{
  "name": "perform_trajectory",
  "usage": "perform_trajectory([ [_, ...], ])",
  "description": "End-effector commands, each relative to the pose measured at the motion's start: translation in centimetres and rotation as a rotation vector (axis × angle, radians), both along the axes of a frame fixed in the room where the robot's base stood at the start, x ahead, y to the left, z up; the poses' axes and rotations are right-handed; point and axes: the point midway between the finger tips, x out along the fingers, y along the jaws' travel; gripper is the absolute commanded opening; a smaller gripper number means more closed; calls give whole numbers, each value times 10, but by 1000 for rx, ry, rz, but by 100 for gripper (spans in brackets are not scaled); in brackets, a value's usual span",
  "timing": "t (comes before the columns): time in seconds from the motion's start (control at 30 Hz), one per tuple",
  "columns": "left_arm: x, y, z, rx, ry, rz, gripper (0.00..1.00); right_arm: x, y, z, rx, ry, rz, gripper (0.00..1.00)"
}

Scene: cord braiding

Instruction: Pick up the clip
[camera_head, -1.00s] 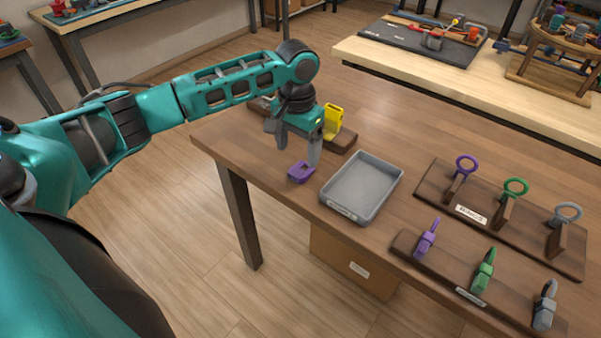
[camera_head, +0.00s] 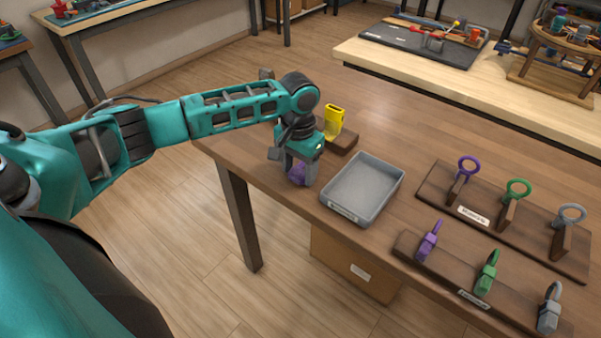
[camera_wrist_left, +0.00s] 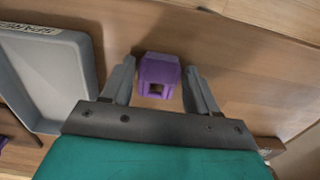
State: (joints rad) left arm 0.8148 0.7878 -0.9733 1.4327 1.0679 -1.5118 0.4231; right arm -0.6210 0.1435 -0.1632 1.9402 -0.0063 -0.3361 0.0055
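The purple clip (camera_head: 297,174) lies on the brown table near its left front edge, partly hidden by my left gripper. In the left wrist view the clip (camera_wrist_left: 159,72) sits between the two fingers, with a visible gap on either side. My left gripper (camera_head: 299,178) is lowered over the clip and open, one finger on each side; it also shows in the left wrist view (camera_wrist_left: 160,88). My right gripper is not in view.
A grey tray (camera_head: 327,199) stands just right of the clip. A yellow object (camera_head: 334,115) stands behind the gripper on a dark wooden block. Racks with purple, green and grey rings (camera_head: 469,166) and clips (camera_head: 428,240) stand at the right.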

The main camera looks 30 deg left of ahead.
Motion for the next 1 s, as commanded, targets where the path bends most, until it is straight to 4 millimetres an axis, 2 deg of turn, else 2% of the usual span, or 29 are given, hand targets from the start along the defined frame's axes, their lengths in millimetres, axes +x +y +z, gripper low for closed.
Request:
perform_trajectory([
  [0.07, 0, 0, 0, 0, 0, 0, 51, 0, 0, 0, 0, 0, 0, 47],
  [0.4, 0, 0, 0, 0, -1, 0, 19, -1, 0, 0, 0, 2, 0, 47],
  [0.67, 0, 0, 3, 0, -2, 0, 19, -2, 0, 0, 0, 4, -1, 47],
  [0.77, 1, 0, 14, -1, -3, -1, 19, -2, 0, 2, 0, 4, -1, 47],
  [0.87, 1, 0, 33, -1, -5, -2, 19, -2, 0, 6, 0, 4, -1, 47],
  [1.0, 2, 0, 72, -1, -6, 0, 19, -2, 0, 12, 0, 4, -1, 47],
])
